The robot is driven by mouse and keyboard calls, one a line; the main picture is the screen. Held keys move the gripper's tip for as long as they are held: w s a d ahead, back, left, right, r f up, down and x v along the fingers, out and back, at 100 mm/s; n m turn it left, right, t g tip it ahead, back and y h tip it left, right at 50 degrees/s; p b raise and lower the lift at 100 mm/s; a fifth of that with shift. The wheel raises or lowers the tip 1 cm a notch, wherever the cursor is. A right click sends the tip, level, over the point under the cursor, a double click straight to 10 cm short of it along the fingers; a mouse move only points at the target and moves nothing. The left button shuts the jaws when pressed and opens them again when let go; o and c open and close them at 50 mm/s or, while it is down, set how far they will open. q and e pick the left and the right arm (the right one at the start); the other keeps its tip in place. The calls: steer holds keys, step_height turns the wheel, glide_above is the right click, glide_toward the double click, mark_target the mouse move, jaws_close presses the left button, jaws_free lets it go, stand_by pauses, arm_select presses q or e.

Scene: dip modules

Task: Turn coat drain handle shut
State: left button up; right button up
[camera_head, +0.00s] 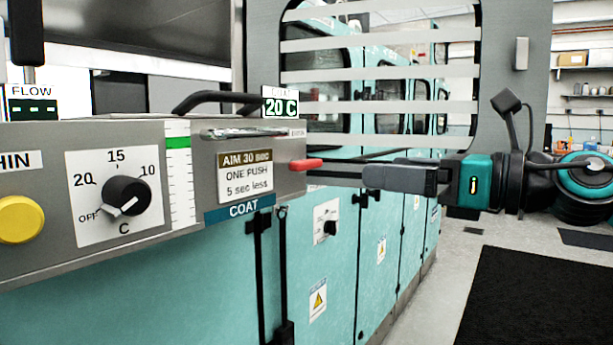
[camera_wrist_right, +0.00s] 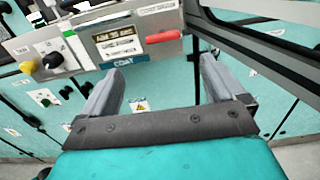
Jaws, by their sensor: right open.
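The coat drain handle is a short red lever (camera_head: 306,164) on the right end of the grey COAT module (camera_head: 250,135), sticking out to the right. It also shows in the right wrist view (camera_wrist_right: 163,36), beyond the fingers and a little right of centre. My right gripper (camera_head: 378,172) is to the right of the red handle, with a gap between them and its fingers pointing left at it. In the right wrist view its two fingers (camera_wrist_right: 160,75) are spread and nothing is between them. My left gripper is not in view.
The module front has a black dial (camera_head: 126,196), a yellow knob (camera_head: 19,219) and a green-marked level scale (camera_head: 180,175). A 20 C display (camera_head: 280,103) stands on top near a black bar handle (camera_head: 222,99). Teal cabinets (camera_head: 300,270) lie below. Open floor is at right with a dark mat (camera_head: 545,300).

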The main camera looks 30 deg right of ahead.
mark_target(312, 162)
steer(key=p+x, duration=0.3)
steer(key=x, duration=0.1)
steer(key=p+x, duration=0.7)
steer(key=shift+w+r+p, duration=0.35)
steer(key=shift+w+r, duration=0.05)
steer(key=shift+w, duration=0.05)
steer(key=shift+w+a+f+p, duration=0.15)
steer(key=shift+w+p, duration=0.1)
steer(key=shift+p, duration=0.1)
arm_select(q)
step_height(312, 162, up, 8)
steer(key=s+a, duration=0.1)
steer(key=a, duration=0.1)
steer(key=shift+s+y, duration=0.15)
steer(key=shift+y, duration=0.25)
arm_select(e)
steer(key=shift+f, duration=0.15)
steer(key=shift+c, duration=0.4)
